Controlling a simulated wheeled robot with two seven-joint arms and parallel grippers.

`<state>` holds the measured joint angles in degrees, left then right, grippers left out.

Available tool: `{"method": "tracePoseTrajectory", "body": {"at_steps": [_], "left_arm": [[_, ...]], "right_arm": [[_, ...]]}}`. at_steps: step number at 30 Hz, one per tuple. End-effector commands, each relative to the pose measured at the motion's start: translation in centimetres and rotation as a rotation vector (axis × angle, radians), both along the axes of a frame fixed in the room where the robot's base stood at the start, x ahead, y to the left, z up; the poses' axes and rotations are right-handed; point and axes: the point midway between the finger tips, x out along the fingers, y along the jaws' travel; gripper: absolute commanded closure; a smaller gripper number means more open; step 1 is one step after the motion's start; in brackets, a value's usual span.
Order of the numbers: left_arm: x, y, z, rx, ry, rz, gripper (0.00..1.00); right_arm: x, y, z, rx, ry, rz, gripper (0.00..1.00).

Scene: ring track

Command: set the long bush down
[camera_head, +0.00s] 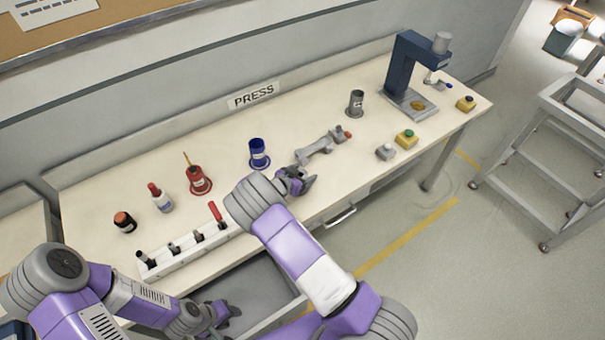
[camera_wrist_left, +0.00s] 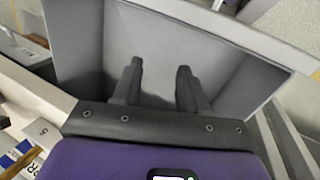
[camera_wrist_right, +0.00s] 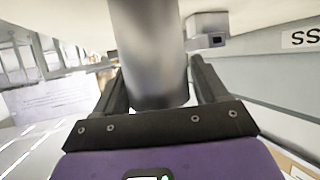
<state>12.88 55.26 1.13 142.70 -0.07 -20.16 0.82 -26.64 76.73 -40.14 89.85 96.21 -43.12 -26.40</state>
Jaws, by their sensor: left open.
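The long bush (camera_wrist_right: 150,50) is a smooth grey cylinder, seen large between the two fingers in the right wrist view. My right gripper (camera_head: 302,182) appears shut on it, low over the front part of the bench; the bush can hardly be told from the fingers in the head view. Whether its lower end touches the bench top is not clear. My left gripper (camera_head: 228,312) is open and empty at the bench's front edge. In the left wrist view its fingers (camera_wrist_left: 158,85) are apart above a grey open drawer (camera_wrist_left: 160,40).
A grey fixture (camera_head: 315,150) lies just beyond my right gripper. A blue cup (camera_head: 259,153), red cup (camera_head: 198,180) and grey cup (camera_head: 356,103) stand behind.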

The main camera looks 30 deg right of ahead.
Motion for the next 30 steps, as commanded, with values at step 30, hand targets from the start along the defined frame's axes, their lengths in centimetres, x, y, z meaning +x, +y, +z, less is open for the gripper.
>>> {"method": "tracePoseTrajectory", "body": {"at_steps": [30], "left_arm": [[0.0,0.0,1.0,0.0,0.0,0.0,0.57]], "right_arm": [[-4.2,8.5,5.0,0.002,-0.001,0.001,0.15]]}}
